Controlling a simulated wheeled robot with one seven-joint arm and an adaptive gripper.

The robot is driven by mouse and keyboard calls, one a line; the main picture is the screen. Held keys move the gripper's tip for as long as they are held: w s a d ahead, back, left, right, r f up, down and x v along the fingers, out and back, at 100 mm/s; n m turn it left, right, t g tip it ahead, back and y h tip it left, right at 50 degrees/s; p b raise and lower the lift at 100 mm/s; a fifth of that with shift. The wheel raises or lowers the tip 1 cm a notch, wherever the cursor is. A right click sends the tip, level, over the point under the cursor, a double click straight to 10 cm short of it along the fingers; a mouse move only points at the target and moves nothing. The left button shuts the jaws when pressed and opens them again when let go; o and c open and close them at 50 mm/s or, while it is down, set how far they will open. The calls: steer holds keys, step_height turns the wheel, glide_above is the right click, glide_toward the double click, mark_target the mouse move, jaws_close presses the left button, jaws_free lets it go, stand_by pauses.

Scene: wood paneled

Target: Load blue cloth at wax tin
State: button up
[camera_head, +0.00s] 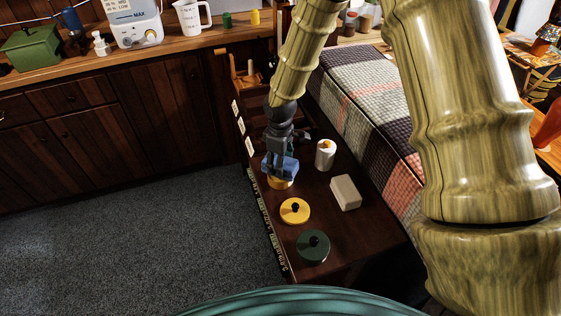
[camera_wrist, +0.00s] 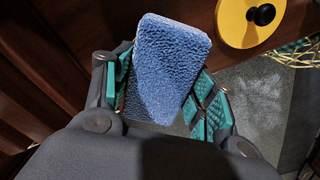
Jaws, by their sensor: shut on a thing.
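My gripper (camera_head: 280,148) points down over the dark wood bench and is shut on a blue cloth (camera_head: 279,167). In the wrist view the cloth (camera_wrist: 168,70) is a textured blue block between the teal finger pads. Just under the cloth in the head view is a round yellow item (camera_head: 281,184), perhaps the wax tin, its top mostly hidden by the cloth. I cannot tell whether the cloth touches it. A yellow disc with a black knob (camera_head: 294,211), like a lid, lies nearer on the bench; it also shows at the wrist view's upper right (camera_wrist: 238,28).
A dark green knobbed disc (camera_head: 313,247), a pale block (camera_head: 345,193) and a white container (camera_head: 325,155) stand on the bench (camera_head: 340,240). A wooden rack (camera_head: 245,75) is behind. A plaid-covered bed (camera_head: 355,95) borders the right; grey carpet (camera_head: 150,240) is open at left.

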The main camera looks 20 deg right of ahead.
steer(key=shift+f, duration=0.4)
stand_by(2.0)
steer(key=shift+r, duration=0.1)
steer(key=shift+r+p, duration=2.95)
steer(key=shift+r, duration=0.5)
